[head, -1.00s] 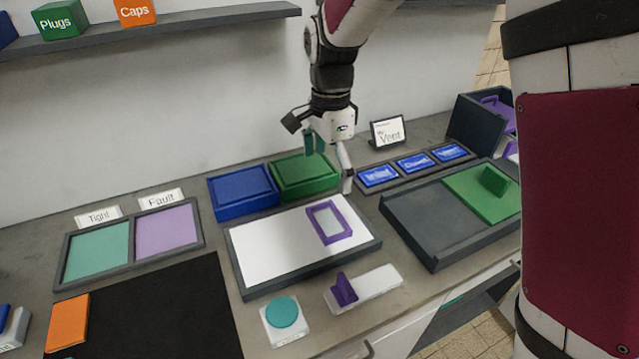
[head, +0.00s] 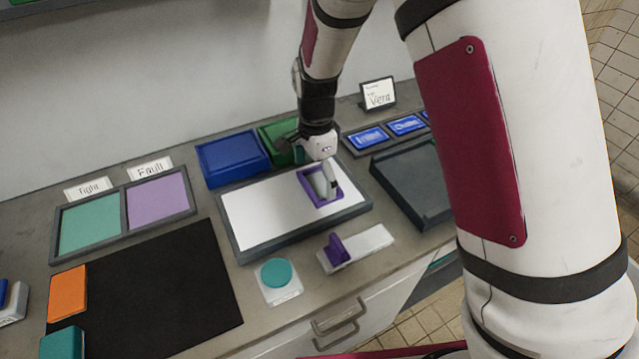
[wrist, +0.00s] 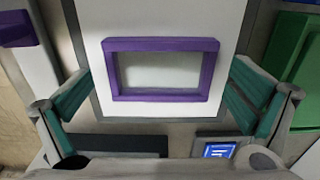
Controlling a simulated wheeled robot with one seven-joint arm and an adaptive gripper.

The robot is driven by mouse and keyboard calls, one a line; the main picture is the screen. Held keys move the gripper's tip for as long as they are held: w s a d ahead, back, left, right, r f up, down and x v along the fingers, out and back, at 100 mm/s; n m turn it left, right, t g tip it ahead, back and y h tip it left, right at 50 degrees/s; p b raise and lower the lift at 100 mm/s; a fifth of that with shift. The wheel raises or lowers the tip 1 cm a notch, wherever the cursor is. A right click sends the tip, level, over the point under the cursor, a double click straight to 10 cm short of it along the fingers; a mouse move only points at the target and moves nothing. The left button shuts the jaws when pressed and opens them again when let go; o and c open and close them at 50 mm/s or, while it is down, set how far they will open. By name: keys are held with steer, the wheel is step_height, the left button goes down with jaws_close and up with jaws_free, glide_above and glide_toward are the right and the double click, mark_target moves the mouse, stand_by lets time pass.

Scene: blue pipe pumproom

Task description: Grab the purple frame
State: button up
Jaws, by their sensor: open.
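The purple frame (head: 336,192) is a rectangular ring lying on the white panel (head: 262,212) of a grey-edged tray on the counter. In the wrist view the purple frame (wrist: 160,97) sits whole near the middle, its long side running across the picture. My gripper (wrist: 160,95) is open, with one teal finger beyond each short side of the frame. Neither finger visibly touches it. In the head view my gripper (head: 318,178) is low over the frame and hides part of it.
A green box (head: 278,134) and a blue box (head: 232,158) stand just behind the tray. A white block with a purple handle (head: 337,249) and a white block with a teal disc (head: 276,273) lie in front. A dark tray (head: 410,180) is to the right.

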steer(key=shift+f, duration=0.75)
steer(key=c, duration=0.9)
